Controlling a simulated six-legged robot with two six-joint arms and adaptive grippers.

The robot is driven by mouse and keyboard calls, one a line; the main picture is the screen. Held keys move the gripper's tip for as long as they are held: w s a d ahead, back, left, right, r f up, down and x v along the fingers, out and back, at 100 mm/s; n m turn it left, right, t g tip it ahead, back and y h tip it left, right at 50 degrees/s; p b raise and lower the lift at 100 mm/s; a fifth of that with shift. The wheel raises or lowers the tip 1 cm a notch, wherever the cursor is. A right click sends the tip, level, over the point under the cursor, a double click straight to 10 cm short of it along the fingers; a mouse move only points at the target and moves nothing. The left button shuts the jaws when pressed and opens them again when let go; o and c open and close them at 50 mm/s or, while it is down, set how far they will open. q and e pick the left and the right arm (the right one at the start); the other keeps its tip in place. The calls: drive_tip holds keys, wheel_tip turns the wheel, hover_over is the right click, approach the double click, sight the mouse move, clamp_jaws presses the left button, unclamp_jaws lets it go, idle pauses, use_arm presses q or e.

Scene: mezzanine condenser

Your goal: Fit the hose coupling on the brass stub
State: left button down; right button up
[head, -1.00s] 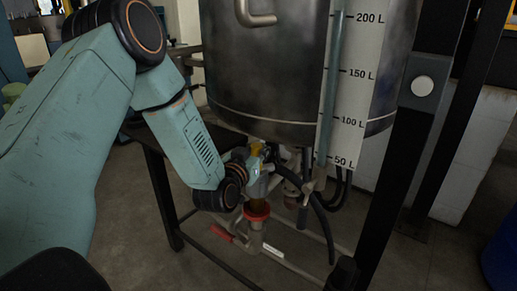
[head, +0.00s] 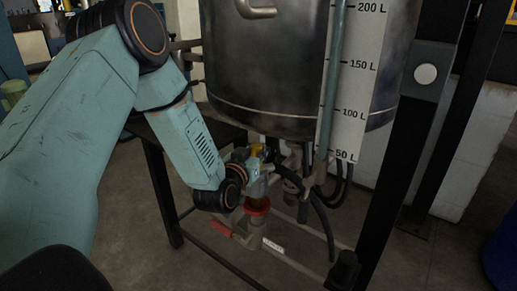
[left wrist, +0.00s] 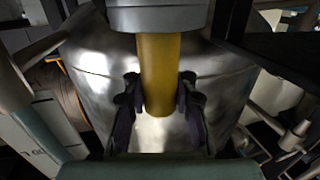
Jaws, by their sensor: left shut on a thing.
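My left gripper (head: 256,164) is below the steel tank, shut on the yellow end of the hose coupling (left wrist: 158,70). In the left wrist view its dark fingers (left wrist: 159,95) lie on either side of this yellow cylinder, and a grey collar (left wrist: 160,18) is at the coupling's other end. In the head view the yellow end (head: 257,150) points up and the collar (head: 257,184) points down. The brass stub (head: 257,198) stands under the collar, above a red ring (head: 257,207). I cannot tell whether collar and stub touch. My right gripper is not in view.
The tank (head: 285,80) with its litre scale hangs close above. Black hoses (head: 319,210) and pipe fittings are just right of the gripper. A red valve lever (head: 221,228) sits below left. Dark frame legs (head: 163,200) stand on both sides.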

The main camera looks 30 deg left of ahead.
use_arm(q)
drive_tip(key=shift+f+b, duration=1.6)
drive_tip(key=shift+f, duration=0.6)
drive_tip(key=c, duration=1.1)
unclamp_jaws()
drive_tip(key=shift+c, duration=0.2)
drive_tip(key=shift+o, duration=0.7)
drive_tip(key=shift+f, duration=0.1)
drive_tip(key=shift+s, duration=0.15)
drive_tip(key=s+d+r, duration=0.1)
drive_tip(key=s+d, duration=0.1)
drive_tip(key=s, duration=0.9)
drive_tip(key=shift+s, duration=0.3)
